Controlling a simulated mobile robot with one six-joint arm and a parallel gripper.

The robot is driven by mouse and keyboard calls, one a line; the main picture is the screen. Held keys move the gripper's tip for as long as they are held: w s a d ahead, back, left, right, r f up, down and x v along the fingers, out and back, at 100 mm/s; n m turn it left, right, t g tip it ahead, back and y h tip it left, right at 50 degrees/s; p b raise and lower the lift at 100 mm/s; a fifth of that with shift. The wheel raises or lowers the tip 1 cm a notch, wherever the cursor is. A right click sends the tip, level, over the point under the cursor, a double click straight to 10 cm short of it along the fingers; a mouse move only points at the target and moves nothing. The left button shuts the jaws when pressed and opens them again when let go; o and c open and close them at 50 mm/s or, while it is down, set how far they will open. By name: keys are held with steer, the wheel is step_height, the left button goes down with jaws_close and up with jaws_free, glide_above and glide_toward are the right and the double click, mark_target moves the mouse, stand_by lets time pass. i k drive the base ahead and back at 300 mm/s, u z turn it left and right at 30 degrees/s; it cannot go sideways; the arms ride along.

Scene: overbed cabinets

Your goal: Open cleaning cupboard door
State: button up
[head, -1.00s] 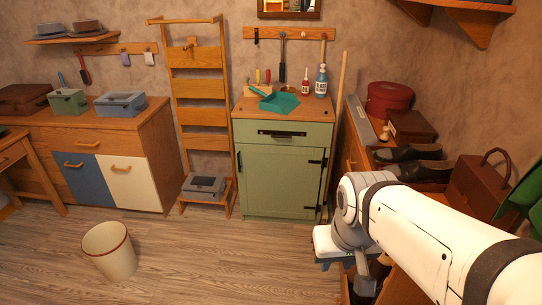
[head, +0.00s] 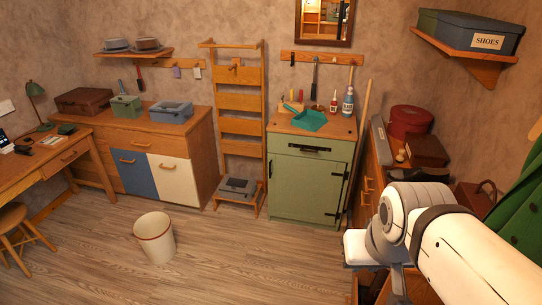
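The green cupboard (head: 308,175) stands against the back wall, right of centre, with cleaning things on its wooden top. Its lower door (head: 304,188) is shut, with black hinges (head: 338,195) on its right edge and a small dark fitting (head: 269,168) at its left edge. Above the door is a shut drawer with a black bar handle (head: 303,148). My white arm reaches in from the lower right, well in front of the cupboard. My gripper's fingers do not show.
A teal dustpan (head: 309,120) and bottles (head: 347,102) stand on the cupboard top. A cream bin (head: 155,238) stands on the floor at the left. A wooden step stool-ladder (head: 240,130) is left of the cupboard, and a dresser (head: 372,175) is at its right. The floor before the cupboard is clear.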

mark_target(303, 189)
steer(key=u, duration=0.55)
steer(key=i, duration=2.75)
steer(key=u, duration=2.1)
steer(key=k, duration=0.35)
steer(key=z, duration=2.4)
